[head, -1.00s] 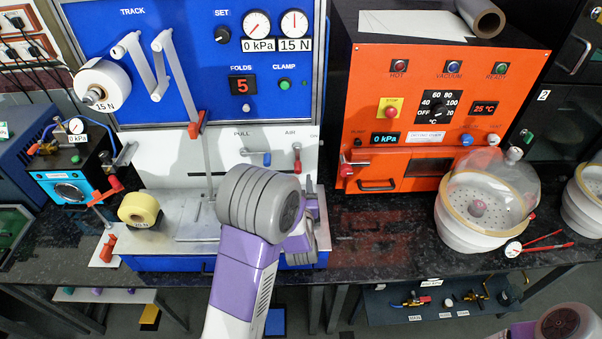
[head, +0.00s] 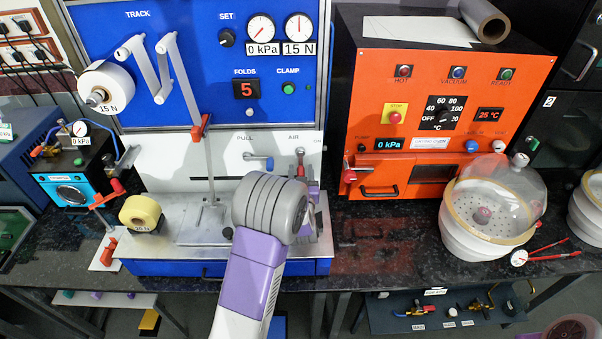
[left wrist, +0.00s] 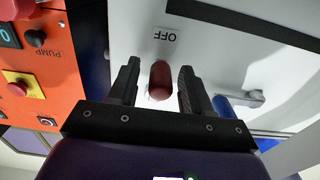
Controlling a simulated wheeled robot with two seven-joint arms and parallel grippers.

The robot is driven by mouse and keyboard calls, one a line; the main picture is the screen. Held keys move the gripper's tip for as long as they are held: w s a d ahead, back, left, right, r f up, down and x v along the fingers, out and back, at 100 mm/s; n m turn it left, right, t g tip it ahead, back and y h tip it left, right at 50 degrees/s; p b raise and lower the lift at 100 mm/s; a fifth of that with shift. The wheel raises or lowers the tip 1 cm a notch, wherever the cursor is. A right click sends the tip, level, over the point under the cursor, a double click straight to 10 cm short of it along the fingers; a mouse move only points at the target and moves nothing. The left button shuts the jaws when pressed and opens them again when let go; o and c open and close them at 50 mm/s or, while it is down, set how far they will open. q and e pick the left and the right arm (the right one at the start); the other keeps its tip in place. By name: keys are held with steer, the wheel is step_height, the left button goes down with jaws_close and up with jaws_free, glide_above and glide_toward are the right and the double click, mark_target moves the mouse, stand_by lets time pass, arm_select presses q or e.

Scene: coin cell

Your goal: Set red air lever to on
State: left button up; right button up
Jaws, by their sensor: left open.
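The red air lever (left wrist: 160,80) stands between the two fingers of my left gripper (left wrist: 158,72) in the left wrist view, with clear gaps on both sides. The gripper is open. An upside-down OFF label (left wrist: 165,35) is just beyond the lever's end. In the head view the red lever (head: 300,171) shows under the AIR label on the white panel, partly covered by my left wrist and gripper. The blue pull lever (head: 260,163) is left of it and also shows in the left wrist view (left wrist: 235,103).
The orange vacuum oven (head: 400,140) stands to the right of the blue machine (head: 180,30). A yellow tape roll (head: 140,212) sits on the metal bed at left. A domed white pot (head: 480,235) is at right. Dark bench top is clear between.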

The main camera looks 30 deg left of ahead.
arm_select(q)
jaws_close()
steer(key=shift+w+d+f+n+b, duration=0.1)
steer(key=shift+d+n+b, duration=0.05)
steer(key=shift+n+b, duration=0.45)
steer(key=d+n+b, duration=0.1)
steer(key=n+b, duration=0.2)
steer(key=b, duration=0.1)
steer(key=w+d+r+n+b, duration=0.1)
steer(key=n+b, duration=0.2)
steer(key=b, duration=0.1)
steer(key=d+r+n+b, duration=0.1)
steer(key=n+b, duration=0.2)
steer(key=b, duration=0.1)
steer(key=shift+w+n+b, duration=0.4)
steer(key=n+b, duration=0.1)
steer(key=r+n+b, duration=0.1)
steer(key=n+b, duration=0.1)
steer(key=shift+w+d+r+n, duration=0.1)
steer(key=shift+w+d+n, duration=0.05)
steer(key=shift+d+n, duration=0.2)
steer(key=shift+r+n+b, duration=0.45)
steer(key=shift+n+b, duration=0.15)
steer(key=shift+n, duration=0.3)
steer(key=shift+r+n+b, duration=0.45)
steer(key=shift+n+b, duration=0.1)
steer(key=shift+n, duration=0.3)
